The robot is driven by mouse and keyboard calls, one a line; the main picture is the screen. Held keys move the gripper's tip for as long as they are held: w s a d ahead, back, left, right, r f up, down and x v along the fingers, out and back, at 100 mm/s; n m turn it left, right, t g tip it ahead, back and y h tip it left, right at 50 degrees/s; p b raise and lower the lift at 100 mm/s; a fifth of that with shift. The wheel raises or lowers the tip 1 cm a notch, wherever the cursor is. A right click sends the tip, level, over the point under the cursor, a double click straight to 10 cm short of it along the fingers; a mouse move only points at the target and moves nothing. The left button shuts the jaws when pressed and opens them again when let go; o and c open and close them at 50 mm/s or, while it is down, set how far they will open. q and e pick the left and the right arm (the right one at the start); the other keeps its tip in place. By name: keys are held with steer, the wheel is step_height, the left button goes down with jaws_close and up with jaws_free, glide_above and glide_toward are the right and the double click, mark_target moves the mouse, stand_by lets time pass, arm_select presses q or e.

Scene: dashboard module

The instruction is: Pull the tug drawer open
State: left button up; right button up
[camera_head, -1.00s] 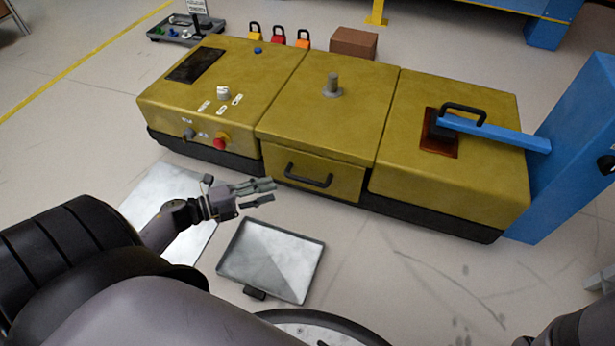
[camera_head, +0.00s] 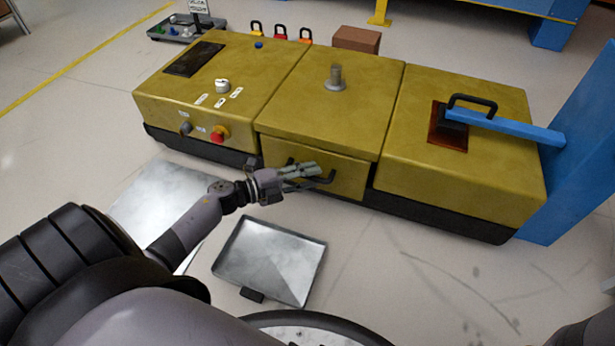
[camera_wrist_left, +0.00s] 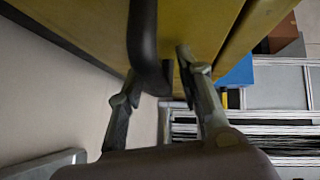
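The tug (camera_head: 232,95) is a yellow, three-section body on a black base. Its drawer (camera_head: 348,178) is in the middle section's front, under the overhanging top, and looks closed. A black bar handle (camera_head: 328,177) is on the drawer front; it also shows in the left wrist view (camera_wrist_left: 146,45). My left gripper (camera_head: 314,175) is at the handle, partly covering it. In the left wrist view its fingers (camera_wrist_left: 158,80) are apart, with the handle's bend between their tips. I cannot tell whether they touch it. My right gripper is out of view.
A grey tray (camera_head: 270,262) lies on the floor below my left gripper, beside a flat metal sheet (camera_head: 165,205). A blue post with an arm (camera_head: 510,130) stands at the tug's right end. The floor in front of the right section is clear.

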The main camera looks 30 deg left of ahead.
arm_select(q)
jaws_close()
stand_by(0.7)
